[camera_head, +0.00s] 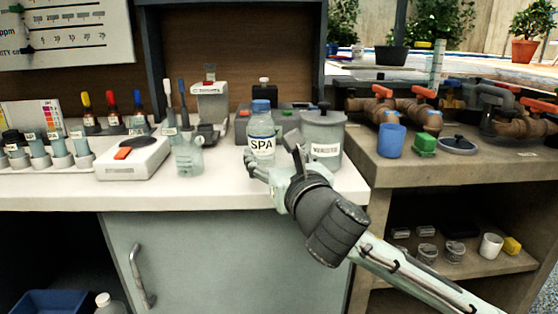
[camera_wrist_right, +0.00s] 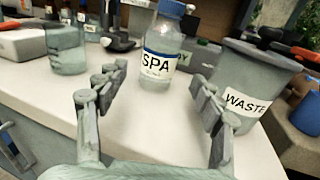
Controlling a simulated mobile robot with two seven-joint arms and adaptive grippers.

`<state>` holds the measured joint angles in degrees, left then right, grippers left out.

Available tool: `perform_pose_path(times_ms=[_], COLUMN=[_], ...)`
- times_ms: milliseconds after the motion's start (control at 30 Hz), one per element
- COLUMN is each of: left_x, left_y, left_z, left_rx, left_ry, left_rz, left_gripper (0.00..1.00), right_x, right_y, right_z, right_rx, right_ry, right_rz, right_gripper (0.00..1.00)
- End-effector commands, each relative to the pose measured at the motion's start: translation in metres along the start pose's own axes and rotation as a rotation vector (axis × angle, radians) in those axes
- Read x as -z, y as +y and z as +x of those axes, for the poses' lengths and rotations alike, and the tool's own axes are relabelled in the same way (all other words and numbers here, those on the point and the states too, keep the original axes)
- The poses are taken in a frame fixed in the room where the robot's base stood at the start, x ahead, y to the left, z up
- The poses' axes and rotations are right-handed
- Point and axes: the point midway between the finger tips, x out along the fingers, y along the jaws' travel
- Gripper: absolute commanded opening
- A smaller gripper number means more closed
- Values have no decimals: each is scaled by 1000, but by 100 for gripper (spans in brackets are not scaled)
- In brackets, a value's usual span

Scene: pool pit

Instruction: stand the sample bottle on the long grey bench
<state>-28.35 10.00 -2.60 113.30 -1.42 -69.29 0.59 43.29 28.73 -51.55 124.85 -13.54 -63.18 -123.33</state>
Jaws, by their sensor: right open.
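The sample bottle (camera_head: 261,128) is clear with a blue cap and a white SPA label. It stands upright on the white counter (camera_head: 225,190). My right gripper (camera_head: 273,163) is open in front of it. In the right wrist view the bottle (camera_wrist_right: 160,55) shows between the two spread fingers (camera_wrist_right: 155,92), around or just past their tips; I see no contact. A grey-brown bench (camera_head: 405,172) with pipes and valves stands to the right of the counter; I cannot tell whether it is the task's long grey bench. My left gripper is out of view.
A grey WASTE pot (camera_head: 322,138) stands close right of the bottle. A clear beaker (camera_head: 188,158) and a white device (camera_head: 133,158) are to the left. A blue cup (camera_head: 391,141) and green block (camera_head: 424,146) sit on the right bench. The counter's front strip is clear.

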Motion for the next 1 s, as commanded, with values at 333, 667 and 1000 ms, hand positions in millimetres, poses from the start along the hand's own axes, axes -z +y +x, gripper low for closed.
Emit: perform_pose_path(times_ms=[333,667,1000], left_x=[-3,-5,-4], left_y=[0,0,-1], left_z=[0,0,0], left_rx=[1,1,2], left_ry=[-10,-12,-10], left_rz=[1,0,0], left_gripper=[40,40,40], right_x=[0,0,0], right_y=[0,0,0], right_z=[-30,-30,-30], right_rx=[1,1,1], right_ry=[-1,0,0], right_rz=[0,0,0], right_gripper=[67,67,67])
